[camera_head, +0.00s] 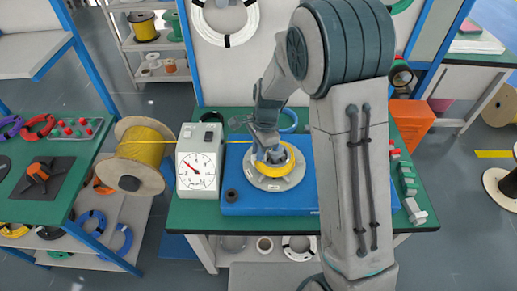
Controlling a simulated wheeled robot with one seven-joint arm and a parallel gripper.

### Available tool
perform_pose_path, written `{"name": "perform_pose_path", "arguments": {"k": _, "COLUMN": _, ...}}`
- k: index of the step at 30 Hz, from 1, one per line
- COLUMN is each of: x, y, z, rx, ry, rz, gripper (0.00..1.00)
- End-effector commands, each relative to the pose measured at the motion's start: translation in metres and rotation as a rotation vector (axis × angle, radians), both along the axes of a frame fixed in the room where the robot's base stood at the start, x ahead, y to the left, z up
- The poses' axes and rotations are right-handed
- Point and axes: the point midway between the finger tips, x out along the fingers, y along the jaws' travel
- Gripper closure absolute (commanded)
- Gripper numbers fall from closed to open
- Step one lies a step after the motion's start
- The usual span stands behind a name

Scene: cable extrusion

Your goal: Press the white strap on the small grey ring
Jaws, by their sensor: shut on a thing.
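My gripper (270,160) points down at the inner edge of a yellow cable coil (292,165), at the middle of the table. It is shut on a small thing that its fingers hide. The coil lies on a round grey disc (273,184) on a blue base (245,205). I cannot make out the white strap or the small grey ring; the gripper and arm cover part of this area.
A white gauge box (197,183) stands left of the blue base, with a yellow cable spool (141,152) beyond it. Yellow cable runs from the spool towards the coil. An orange bin (412,121) stands at the right. My arm hides the base's right part.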

Motion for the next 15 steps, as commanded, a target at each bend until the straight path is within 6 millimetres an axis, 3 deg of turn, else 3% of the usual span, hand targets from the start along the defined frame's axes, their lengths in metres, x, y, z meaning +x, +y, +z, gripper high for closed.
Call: {"name": "perform_pose_path", "arguments": {"k": 15, "x": 0.0, "y": 0.0, "z": -0.0119, "rx": 0.0, "ry": 0.0, "rz": 0.0, "gripper": 0.98}}
